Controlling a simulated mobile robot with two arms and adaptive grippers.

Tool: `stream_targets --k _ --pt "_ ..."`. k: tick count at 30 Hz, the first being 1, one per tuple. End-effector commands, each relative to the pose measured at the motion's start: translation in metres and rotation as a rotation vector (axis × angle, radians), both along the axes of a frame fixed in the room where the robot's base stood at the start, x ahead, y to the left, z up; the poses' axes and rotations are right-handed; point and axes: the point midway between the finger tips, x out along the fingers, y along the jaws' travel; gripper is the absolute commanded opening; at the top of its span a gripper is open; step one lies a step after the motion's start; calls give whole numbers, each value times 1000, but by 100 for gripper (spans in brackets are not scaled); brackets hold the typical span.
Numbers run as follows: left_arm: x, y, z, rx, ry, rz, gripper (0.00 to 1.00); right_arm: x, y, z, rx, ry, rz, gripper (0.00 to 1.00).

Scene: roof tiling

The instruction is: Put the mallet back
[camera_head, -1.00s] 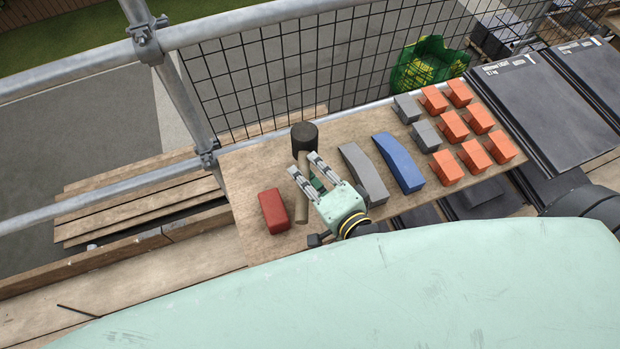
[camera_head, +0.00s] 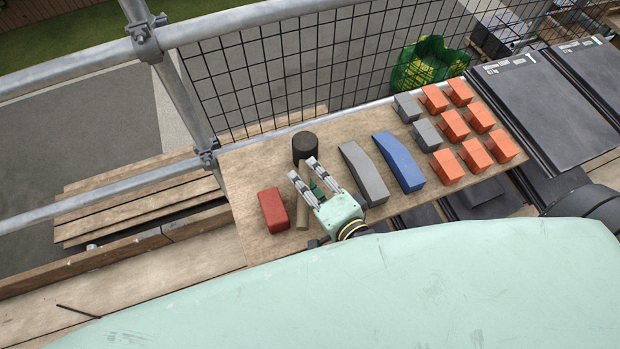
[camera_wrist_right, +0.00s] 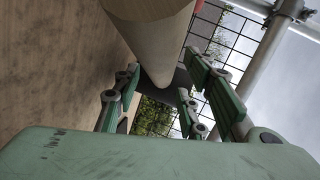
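The mallet has a dark cylindrical head (camera_head: 306,147) and a pale wooden handle (camera_head: 302,212). It is on the wooden board, beside the red block, with its handle towards me. My right gripper (camera_head: 303,168) is over the handle, just below the head in the picture, and covers part of it. In the right wrist view the handle (camera_wrist_right: 158,38) runs between the two spread fingers (camera_wrist_right: 160,92), with gaps beside it, and the dark head shows beyond. The right gripper is open. My left gripper is out of view.
A red block (camera_head: 273,210) lies left of the handle. A grey curved piece (camera_head: 364,174) and a blue one (camera_head: 398,162) lie to its right. Several orange blocks (camera_head: 447,166) stand further right. A mesh guard (camera_head: 290,75) and metal rails (camera_head: 100,70) border the far side.

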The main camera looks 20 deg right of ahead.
Motion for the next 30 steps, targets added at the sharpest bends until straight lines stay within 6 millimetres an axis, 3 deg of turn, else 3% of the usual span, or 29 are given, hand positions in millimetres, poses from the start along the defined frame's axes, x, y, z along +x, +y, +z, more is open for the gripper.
stream_targets --k 8,11,21,30 --pt "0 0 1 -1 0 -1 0 -3 -1 2 0 1 0 38" --pt "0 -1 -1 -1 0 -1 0 -15 -3 4 -1 3 0 38" --pt "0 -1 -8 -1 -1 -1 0 -82 -18 21 -1 4 2 38" --pt "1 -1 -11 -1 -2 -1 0 -112 -25 31 1 2 1 38"
